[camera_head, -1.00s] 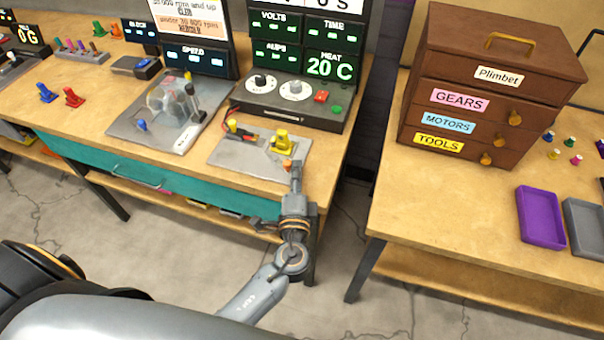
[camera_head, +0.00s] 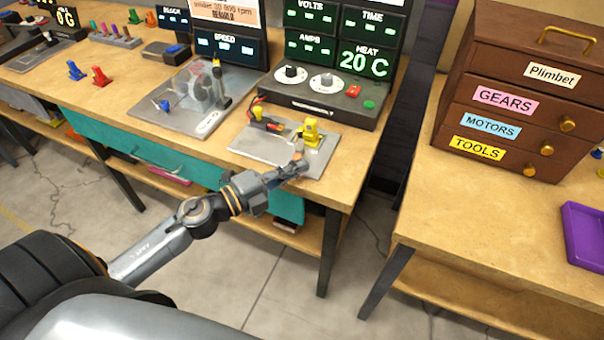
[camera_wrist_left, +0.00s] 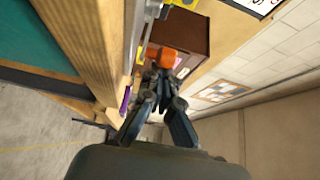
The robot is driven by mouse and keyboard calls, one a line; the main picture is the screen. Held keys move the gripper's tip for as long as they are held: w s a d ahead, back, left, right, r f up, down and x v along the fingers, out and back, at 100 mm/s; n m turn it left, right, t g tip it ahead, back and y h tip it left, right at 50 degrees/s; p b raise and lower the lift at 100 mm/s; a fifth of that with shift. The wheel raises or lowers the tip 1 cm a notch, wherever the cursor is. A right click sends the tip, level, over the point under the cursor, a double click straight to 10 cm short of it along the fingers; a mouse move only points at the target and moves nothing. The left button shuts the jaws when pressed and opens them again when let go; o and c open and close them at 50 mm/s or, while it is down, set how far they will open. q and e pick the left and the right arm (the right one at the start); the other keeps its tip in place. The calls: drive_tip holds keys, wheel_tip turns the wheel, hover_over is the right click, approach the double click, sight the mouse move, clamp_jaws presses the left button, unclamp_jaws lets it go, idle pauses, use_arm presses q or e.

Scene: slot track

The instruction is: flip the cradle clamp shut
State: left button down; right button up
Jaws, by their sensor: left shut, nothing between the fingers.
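The cradle clamp (camera_head: 309,131) is a yellow fitting on a grey plate (camera_head: 258,144) at the right end of the left bench. An orange tip shows close to my fingertips in the left wrist view (camera_wrist_left: 165,57); a bit of yellow (camera_wrist_left: 185,3) shows above it. My left gripper (camera_head: 297,164) is shut and empty. It is low over the plate's front edge, just in front of the clamp, with its fingertips at or very near the orange tip. I cannot tell whether they touch. My right gripper is not in view.
A red-and-yellow lead (camera_head: 264,118) sits on the plate left of the clamp. Behind stands a control box (camera_head: 330,100) with dials. A clear-covered fixture (camera_head: 198,95) is to the left. A gap separates this bench from the one with the brown drawer cabinet (camera_head: 512,90).

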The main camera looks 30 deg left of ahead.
use_arm(q)
drive_tip(key=shift+s+a+b, duration=0.1)
drive_tip(key=shift+a+b, duration=0.25)
drive_tip(key=shift+a, duration=0.65)
